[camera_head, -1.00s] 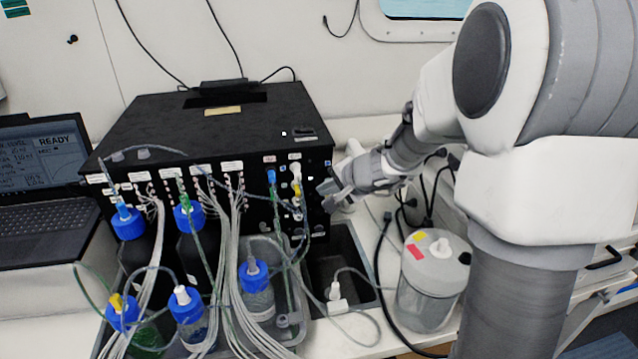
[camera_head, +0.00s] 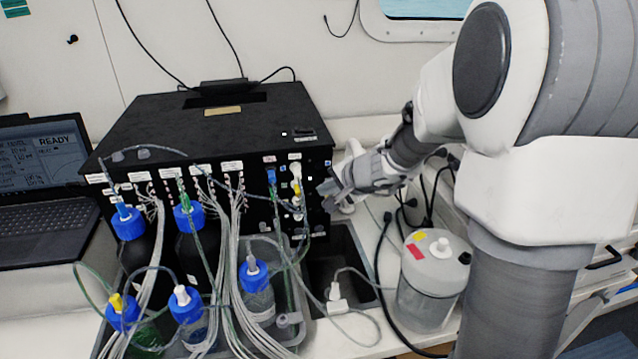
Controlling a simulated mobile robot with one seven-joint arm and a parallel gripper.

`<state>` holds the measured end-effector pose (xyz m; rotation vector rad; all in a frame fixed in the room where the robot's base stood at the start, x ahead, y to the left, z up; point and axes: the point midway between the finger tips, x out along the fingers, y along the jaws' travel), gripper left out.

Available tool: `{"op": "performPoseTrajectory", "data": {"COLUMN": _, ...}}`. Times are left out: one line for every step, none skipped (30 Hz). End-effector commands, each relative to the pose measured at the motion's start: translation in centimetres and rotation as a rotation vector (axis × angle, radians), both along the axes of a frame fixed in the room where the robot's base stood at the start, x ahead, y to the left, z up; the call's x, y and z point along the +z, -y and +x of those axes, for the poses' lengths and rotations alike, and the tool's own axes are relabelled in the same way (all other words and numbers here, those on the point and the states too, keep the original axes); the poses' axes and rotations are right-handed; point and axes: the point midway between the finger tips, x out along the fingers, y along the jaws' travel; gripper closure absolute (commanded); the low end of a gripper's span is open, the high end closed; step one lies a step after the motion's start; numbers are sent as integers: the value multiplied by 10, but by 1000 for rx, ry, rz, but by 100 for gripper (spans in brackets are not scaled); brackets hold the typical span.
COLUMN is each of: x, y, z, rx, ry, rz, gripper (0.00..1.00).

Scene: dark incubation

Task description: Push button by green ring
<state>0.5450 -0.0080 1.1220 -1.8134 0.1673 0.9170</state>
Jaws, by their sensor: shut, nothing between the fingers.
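The black instrument box (camera_head: 205,130) stands on the bench with its front panel full of ports, labels and tubes. My gripper (camera_head: 325,195) is shut and empty at the right end of this panel. Its fingertips point left, very close to the panel's right edge; I cannot tell whether they touch it. No green ring or button can be made out; that part of the panel is small in view and partly hidden by my fingers.
Blue-capped bottles (camera_head: 188,305) and bundles of thin tubes (camera_head: 237,240) crowd the front of the box. A white canister (camera_head: 430,285) and black cables stand right of a dark recess (camera_head: 335,255). A laptop (camera_head: 42,185) sits at the left.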

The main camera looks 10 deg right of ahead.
Motion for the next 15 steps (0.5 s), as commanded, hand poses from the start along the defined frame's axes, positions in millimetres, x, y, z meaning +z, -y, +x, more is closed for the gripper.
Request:
{"op": "performPoseTrajectory", "data": {"x": 0, "y": 0, "z": 0, "rx": 0, "ry": 0, "rz": 0, "gripper": 100}}
{"op": "performPoseTrajectory", "data": {"x": 0, "y": 0, "z": 0, "rx": 0, "ry": 0, "rz": 0, "gripper": 100}}
{"op": "performPoseTrajectory", "data": {"x": 0, "y": 0, "z": 0, "rx": 0, "ry": 0, "rz": 0, "gripper": 100}}
{"op": "performPoseTrajectory", "data": {"x": 0, "y": 0, "z": 0, "rx": 0, "ry": 0, "rz": 0, "gripper": 100}}
{"op": "performPoseTrajectory", "data": {"x": 0, "y": 0, "z": 0, "rx": 0, "ry": 0, "rz": 0, "gripper": 100}}
{"op": "performPoseTrajectory", "data": {"x": 0, "y": 0, "z": 0, "rx": 0, "ry": 0, "rz": 0, "gripper": 100}}
{"op": "performPoseTrajectory", "data": {"x": 0, "y": 0, "z": 0, "rx": 0, "ry": 0, "rz": 0, "gripper": 100}}
{"op": "performPoseTrajectory", "data": {"x": 0, "y": 0, "z": 0, "rx": 0, "ry": 0, "rz": 0, "gripper": 100}}
{"op": "performPoseTrajectory", "data": {"x": 0, "y": 0, "z": 0, "rx": 0, "ry": 0, "rz": 0, "gripper": 100}}
{"op": "performPoseTrajectory", "data": {"x": 0, "y": 0, "z": 1, "rx": 0, "ry": 0, "rz": 0, "gripper": 100}}
{"op": "performPoseTrajectory", "data": {"x": 0, "y": 0, "z": 1, "rx": 0, "ry": 0, "rz": 0, "gripper": 100}}
{"op": "performPoseTrajectory", "data": {"x": 0, "y": 0, "z": 2, "rx": 0, "ry": 1, "rz": 1, "gripper": 100}}
{"op": "performPoseTrajectory", "data": {"x": -1, "y": 0, "z": 3, "rx": 0, "ry": 1, "rz": 1, "gripper": 100}}
{"op": "performPoseTrajectory", "data": {"x": -1, "y": 0, "z": 4, "rx": 0, "ry": 0, "rz": 0, "gripper": 100}}
{"op": "performPoseTrajectory", "data": {"x": -1, "y": 0, "z": 6, "rx": 1, "ry": 0, "rz": -1, "gripper": 100}}
